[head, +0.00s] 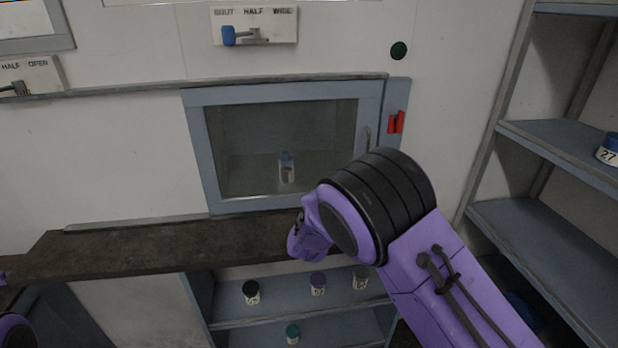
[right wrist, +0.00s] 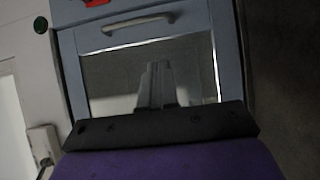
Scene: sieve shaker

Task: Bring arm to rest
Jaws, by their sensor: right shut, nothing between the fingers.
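My right arm (head: 455,280) comes in from the lower right of the head view, bent in front of the hatch. Its purple wrist (head: 310,238) is near the front edge of the dark counter; the fingertips are hidden there. In the right wrist view the fingers of my right gripper (right wrist: 156,80) are together and empty, in front of the glass door. Only small purple parts of my left arm (head: 14,332) show at the lower left edge; its gripper is not visible.
A glass-fronted hatch (head: 198,150) with a handle is shut; a small bottle (head: 287,168) stands behind the glass. The dark counter (head: 140,248) is bare. Lidded jars (head: 318,284) stand on shelves below. A side shelf (head: 560,150) at right holds a blue-lidded jar (head: 607,150).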

